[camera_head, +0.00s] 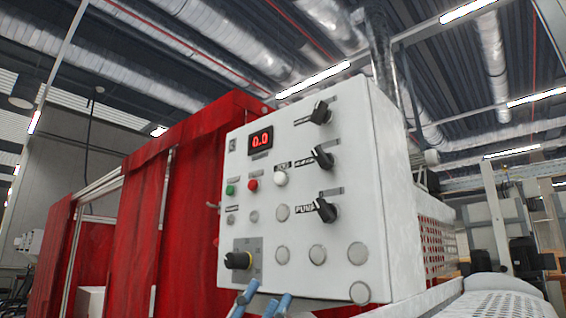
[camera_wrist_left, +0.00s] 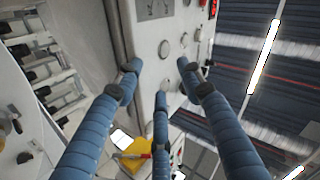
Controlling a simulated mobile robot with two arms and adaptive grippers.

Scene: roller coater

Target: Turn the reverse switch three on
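A white control panel (camera_head: 300,235) faces me in the head view. Three black rotary switches run down its right side: top (camera_head: 321,112), middle (camera_head: 322,157) and bottom (camera_head: 326,210). Their labels are too small or partly covered, so I cannot tell which is reverse switch three. My left gripper (camera_head: 264,298) is just below the panel's lower edge, with only its blue fingertips showing. In the left wrist view its fingers (camera_wrist_left: 160,82) are spread and empty, near the panel's face (camera_wrist_left: 150,50). I cannot tell if they touch it. My right gripper is not in view.
The panel also carries a red display (camera_head: 260,139), a green button (camera_head: 229,190), a red button (camera_head: 252,184), a white button (camera_head: 280,178) and a black knob (camera_head: 238,260) at lower left. Red curtains (camera_head: 140,220) hang left of it. The space before the upper panel looks clear.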

